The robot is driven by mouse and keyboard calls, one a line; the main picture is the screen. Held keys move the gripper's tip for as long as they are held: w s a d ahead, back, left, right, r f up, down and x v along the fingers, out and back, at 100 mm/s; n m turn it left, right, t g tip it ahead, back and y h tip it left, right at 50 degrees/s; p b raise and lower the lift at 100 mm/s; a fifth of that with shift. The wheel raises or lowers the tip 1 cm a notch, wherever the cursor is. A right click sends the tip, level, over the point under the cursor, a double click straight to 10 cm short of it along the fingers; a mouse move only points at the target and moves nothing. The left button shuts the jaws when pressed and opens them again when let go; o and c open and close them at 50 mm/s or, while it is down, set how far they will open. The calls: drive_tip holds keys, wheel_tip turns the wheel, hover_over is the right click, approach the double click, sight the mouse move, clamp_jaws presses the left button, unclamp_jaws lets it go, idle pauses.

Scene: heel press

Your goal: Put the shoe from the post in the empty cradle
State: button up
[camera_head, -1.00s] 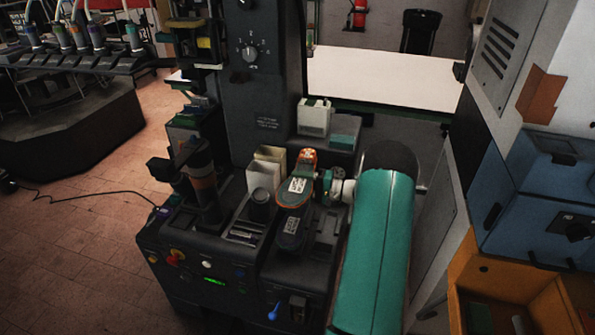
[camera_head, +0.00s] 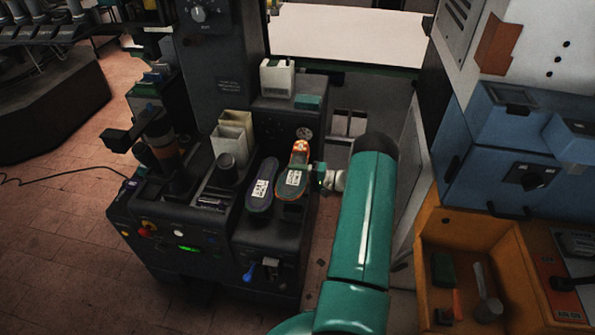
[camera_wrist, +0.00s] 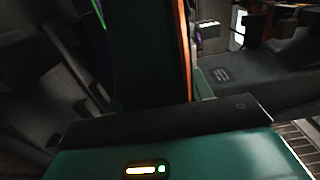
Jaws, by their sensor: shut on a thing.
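The orange-toed shoe (camera_head: 291,181) lies sole up, with a white label, over the right part of the dark machine top. My gripper (camera_head: 318,178) reaches it from the right and is shut on it; its fingertips are mostly hidden. In the wrist view the held shoe (camera_wrist: 150,50) is a dark shape with an orange edge, above my teal gripper body. A second, dark shoe (camera_head: 261,187) with a white label lies just left of it, roughly parallel. The cradle under the held shoe is hidden, and I cannot tell whether the shoe touches it.
A dark post (camera_head: 160,145) with a brown band stands at the left of the machine. Pale open bins (camera_head: 232,135) stand behind the shoes, beside a dark cup (camera_head: 227,165). A blue-handled lever (camera_head: 249,272) is in front. An orange tray (camera_head: 462,235) is at right.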

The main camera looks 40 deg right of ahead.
drive_tip(key=shift+a+f, duration=0.1)
drive_tip(key=shift+f, duration=3.6)
drive_tip(key=shift+f, duration=0.65)
drive_tip(key=o, duration=1.4)
drive_tip(key=shift+o, duration=0.8)
drive_tip(key=shift+f, duration=0.15)
drive_tip(key=v, duration=1.4)
drive_tip(key=shift+w, duration=0.1)
